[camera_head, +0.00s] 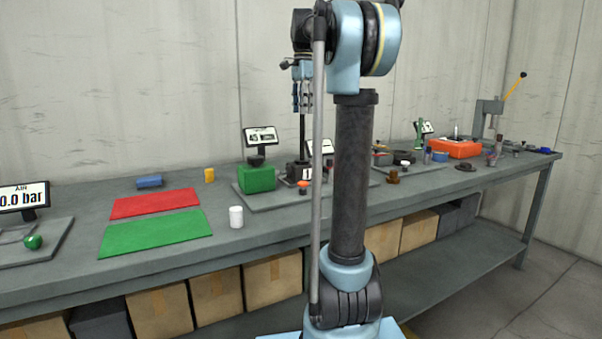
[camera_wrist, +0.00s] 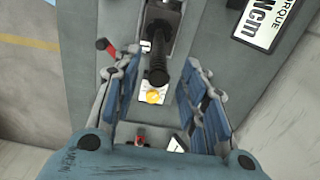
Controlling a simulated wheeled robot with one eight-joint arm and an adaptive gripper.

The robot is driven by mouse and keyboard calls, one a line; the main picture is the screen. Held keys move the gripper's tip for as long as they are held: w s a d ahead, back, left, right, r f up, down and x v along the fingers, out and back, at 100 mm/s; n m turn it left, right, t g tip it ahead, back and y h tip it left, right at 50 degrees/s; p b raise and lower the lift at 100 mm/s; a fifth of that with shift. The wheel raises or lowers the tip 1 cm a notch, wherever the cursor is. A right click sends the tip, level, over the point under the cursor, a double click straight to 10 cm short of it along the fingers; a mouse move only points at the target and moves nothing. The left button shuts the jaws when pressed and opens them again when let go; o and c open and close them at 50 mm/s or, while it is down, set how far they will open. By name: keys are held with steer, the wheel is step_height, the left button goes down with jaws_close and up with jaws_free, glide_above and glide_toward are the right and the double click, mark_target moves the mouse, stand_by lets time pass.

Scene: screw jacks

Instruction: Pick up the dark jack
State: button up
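My gripper (camera_head: 303,97) hangs high above the middle of the bench, fingers down. In the wrist view its blue-padded fingers (camera_wrist: 163,78) are wide apart, with nothing held between them. Below, between the fingers in that view, are a black post (camera_wrist: 157,62) and a yellow-orange knob (camera_wrist: 153,97), apparently parts of the bench station. I cannot tell for sure which thing is the dark jack. Small dark and brown pieces stand on the right of the bench, including a brown piece (camera_head: 393,176) and a low dark piece (camera_head: 461,166). My arm hides part of the bench.
A green block (camera_head: 257,178) stands left of the dark station (camera_head: 298,172). A white cylinder (camera_head: 236,217) is near a green mat (camera_head: 155,234) and a red mat (camera_head: 156,203). An orange tray (camera_head: 456,150) and a lever press (camera_head: 490,108) stand at the right.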

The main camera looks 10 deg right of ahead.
step_height(320, 180, down, 6)
steer(key=shift+s, duration=0.15)
stand_by(0.4)
steer(key=shift+a, duration=0.1)
steer(key=shift+c, duration=0.3)
jaws_close()
